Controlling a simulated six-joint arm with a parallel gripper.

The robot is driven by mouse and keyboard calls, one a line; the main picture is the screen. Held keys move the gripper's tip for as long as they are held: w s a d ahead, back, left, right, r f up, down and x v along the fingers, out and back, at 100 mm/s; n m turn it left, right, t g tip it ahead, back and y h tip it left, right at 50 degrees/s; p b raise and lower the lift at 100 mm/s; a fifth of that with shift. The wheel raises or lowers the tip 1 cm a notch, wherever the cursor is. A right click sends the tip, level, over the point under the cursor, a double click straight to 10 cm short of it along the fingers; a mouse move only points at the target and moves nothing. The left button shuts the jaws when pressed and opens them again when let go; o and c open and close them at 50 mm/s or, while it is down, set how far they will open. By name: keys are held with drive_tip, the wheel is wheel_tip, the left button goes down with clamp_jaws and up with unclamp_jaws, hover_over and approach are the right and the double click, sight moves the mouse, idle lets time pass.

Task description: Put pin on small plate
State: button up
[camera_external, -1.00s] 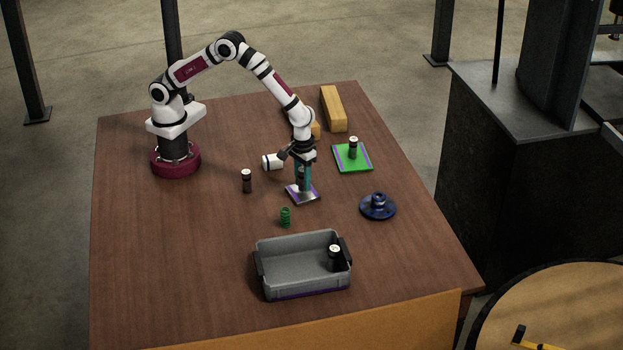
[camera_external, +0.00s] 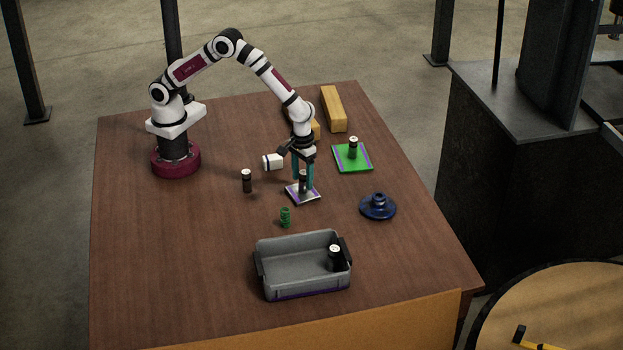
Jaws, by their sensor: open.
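A black pin (camera_external: 303,183) with a pale top stands upright on the small pale plate with purple edges (camera_external: 313,197). My gripper (camera_external: 303,183) points down over this plate. Its teal fingers are open, one on each side of the pin, and partly hide it. Similar black pins stand elsewhere: one upright on the bare table (camera_external: 247,182), one on the green plate (camera_external: 353,149), and one in the grey bin (camera_external: 335,259).
The grey bin (camera_external: 285,272) is at the front. A green spring-like part (camera_external: 285,217) and a blue flanged part (camera_external: 378,207) lie near the small plate. A white cylinder (camera_external: 272,162) and yellow blocks (camera_external: 333,108) are behind. The table's left front is clear.

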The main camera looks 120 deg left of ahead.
sight(303, 172)
wheel_tip(303, 172, up, 10)
drive_tip(key=shift+f, duration=0.1)
drive_tip(key=s+d+r+m, duration=0.3)
drive_tip(key=s+r+m, duration=0.35)
drive_tip(key=s, duration=0.25)
drive_tip(key=s+d+r+m+y, duration=0.1)
drive_tip(key=s+m, duration=1.2)
drive_tip(key=s, duration=0.9)
drive_tip(key=shift+s+d+r+y, duration=0.15)
drive_tip(key=shift+s+d+y, duration=0.05)
drive_tip(key=shift+s+y, duration=0.2)
